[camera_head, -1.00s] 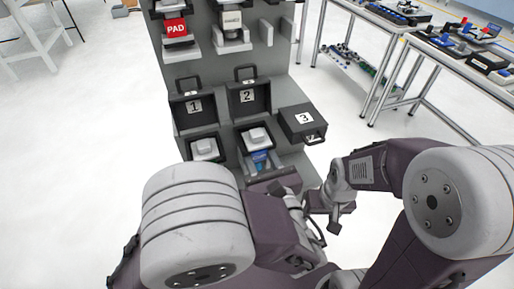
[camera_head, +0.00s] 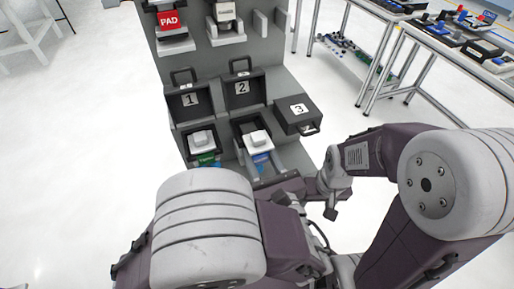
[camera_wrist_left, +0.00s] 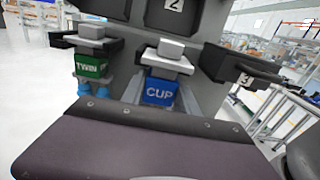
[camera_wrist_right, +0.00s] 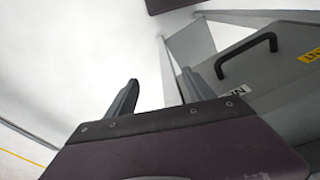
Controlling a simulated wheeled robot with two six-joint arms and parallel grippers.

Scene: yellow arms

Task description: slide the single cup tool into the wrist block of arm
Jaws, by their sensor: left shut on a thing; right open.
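The single cup tool has a blue body marked CUP (camera_wrist_left: 160,92) under a pale block. It stands out in front of bay 2; it also shows in the head view (camera_head: 262,158). My left gripper (camera_wrist_left: 160,102) is shut on its blue body, with a grey finger on each side. In the head view my left arm hides most of this gripper. My right gripper (camera_wrist_right: 159,80) is open and empty, its two fingers apart, beside a grey surface with a black handle. I cannot make out the wrist block in these frames.
A green TWIN tool (camera_wrist_left: 90,67) sits in bay 1, left of the cup tool. Lids 1 (camera_head: 190,97) and 2 (camera_head: 241,90) stand open; box 3 (camera_head: 297,115) is shut. A red PAD tool (camera_head: 170,20) sits higher.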

